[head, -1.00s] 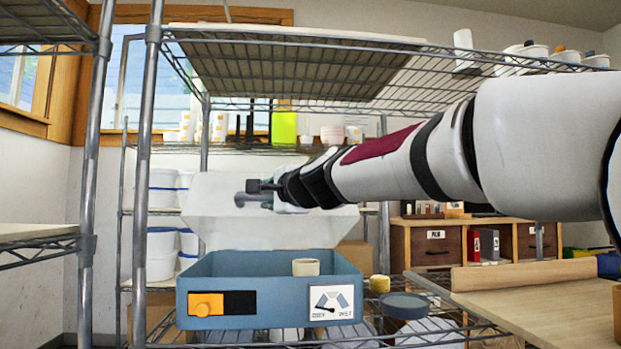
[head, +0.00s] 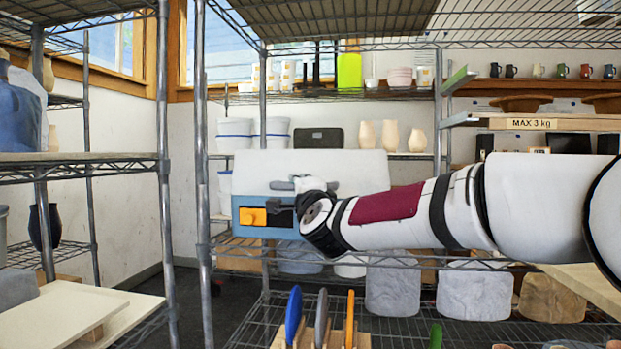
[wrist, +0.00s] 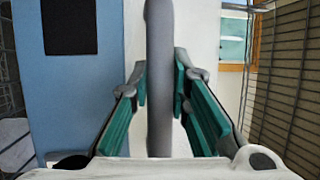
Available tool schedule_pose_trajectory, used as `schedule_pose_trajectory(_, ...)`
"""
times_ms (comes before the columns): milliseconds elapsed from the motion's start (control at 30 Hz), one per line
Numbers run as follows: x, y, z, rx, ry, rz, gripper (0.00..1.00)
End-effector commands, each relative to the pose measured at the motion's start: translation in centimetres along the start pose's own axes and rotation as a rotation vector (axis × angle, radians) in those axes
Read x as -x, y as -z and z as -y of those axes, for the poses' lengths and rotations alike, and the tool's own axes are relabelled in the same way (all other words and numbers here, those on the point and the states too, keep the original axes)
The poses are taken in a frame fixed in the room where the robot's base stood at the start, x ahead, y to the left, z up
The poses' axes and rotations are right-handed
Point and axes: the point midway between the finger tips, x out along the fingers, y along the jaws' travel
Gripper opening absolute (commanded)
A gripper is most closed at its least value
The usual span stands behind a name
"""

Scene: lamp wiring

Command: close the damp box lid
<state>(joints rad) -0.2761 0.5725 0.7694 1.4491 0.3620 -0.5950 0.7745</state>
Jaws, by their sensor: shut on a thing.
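The damp box (head: 242,202) is a blue box with an orange knob and a black panel on its front, standing on a wire shelf. Its pale lid (head: 345,168) shows as a white panel above the blue front; I cannot tell whether it fully meets the rim. My gripper (head: 300,185) is at the lid's front, and my arm hides the box's right part. In the wrist view, the green-padded fingers of my gripper (wrist: 160,95) are shut on a grey bar-like handle (wrist: 160,30). The blue box front (wrist: 85,90) is left of it, the white lid (wrist: 200,40) right.
A shelf post (head: 201,130) stands left of the box. Behind are white tubs (head: 235,133), a black case (head: 318,138) and pale vases (head: 390,136). Below are wrapped grey blocks (head: 392,292) and a wooden rack with upright tools (head: 321,325).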

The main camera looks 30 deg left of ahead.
Motion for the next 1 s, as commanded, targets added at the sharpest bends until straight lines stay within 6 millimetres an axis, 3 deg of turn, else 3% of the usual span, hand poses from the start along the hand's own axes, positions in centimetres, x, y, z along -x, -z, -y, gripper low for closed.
schedule_pose_trajectory(33, -0.01, -0.13, -0.73, 0.000, -0.005, 0.001, 0.00)
schedule_pose_trajectory(500, 0.01, -0.56, -1.31, -0.001, -0.003, 0.007, 0.00)
schedule_pose_trajectory(533, 0.01, -0.56, -1.33, -0.002, -0.003, 0.007, 0.19)
schedule_pose_trajectory(567, 0.01, -0.57, -1.34, -0.002, -0.004, 0.007, 0.26)
schedule_pose_trajectory(1000, 0.00, -0.59, -0.96, 0.000, 0.003, 0.006, 0.26)
